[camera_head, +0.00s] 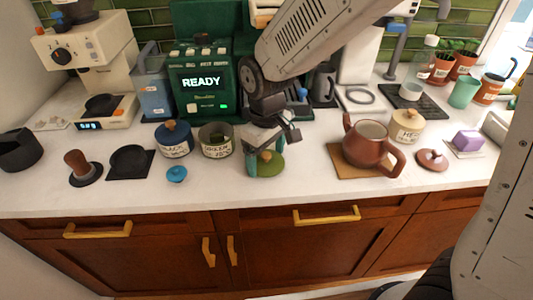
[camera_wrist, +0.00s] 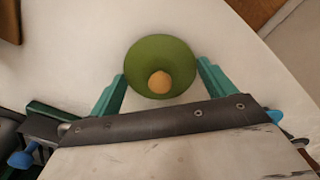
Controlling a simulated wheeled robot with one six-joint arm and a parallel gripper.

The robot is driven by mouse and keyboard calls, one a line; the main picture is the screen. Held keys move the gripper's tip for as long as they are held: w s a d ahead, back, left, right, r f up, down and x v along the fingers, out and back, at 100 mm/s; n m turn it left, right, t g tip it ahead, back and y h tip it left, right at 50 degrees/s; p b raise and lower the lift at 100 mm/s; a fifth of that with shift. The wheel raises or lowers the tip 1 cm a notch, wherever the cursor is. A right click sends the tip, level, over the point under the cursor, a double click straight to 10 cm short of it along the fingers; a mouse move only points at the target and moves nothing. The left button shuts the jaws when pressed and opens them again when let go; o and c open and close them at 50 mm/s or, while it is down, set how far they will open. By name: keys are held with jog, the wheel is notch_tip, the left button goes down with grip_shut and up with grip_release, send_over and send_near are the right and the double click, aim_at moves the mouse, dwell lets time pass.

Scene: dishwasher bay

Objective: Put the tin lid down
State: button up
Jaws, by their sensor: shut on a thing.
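The tin lid is a round olive-green disc with a pale wooden knob (camera_head: 268,162); it shows large in the wrist view (camera_wrist: 160,55). My gripper (camera_head: 265,167) has its teal fingers at opposite sides of the lid's rim and is shut on it; the fingers also show in the wrist view (camera_wrist: 161,80). The lid is over the front part of the white counter (camera_head: 320,188); I cannot tell whether it touches the surface. An open tin labelled green (camera_head: 217,148), without a lid, stands to the left of my gripper.
A brown teapot (camera_head: 369,153) on a wooden board (camera_head: 345,172) stands to the right. The green coffee machine (camera_head: 202,88) is behind. Bare counter lies along the front edge.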

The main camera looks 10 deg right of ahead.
aim_at(266, 154)
jog(key=o, duration=0.9)
jog(key=shift+f, duration=0.1)
jog(key=shift+c, duration=0.2)
notch_tip(266, 154, up, 12)
jog(key=shift+r, duration=0.2)
jog(key=s+d+r+m, duration=0.4)
jog(key=s+d, duration=0.4)
jog(key=d, duration=0.5)
jog(key=s+d+f+m+t, duration=0.1)
jog(key=s+d+m, duration=0.3)
jog(key=s+d, duration=0.3)
jog(key=s, duration=0.4)
jog(key=shift+s+d+f+m, duration=0.2)
jog(key=shift+s+d+m, duration=0.1)
jog(key=shift+d, duration=0.1)
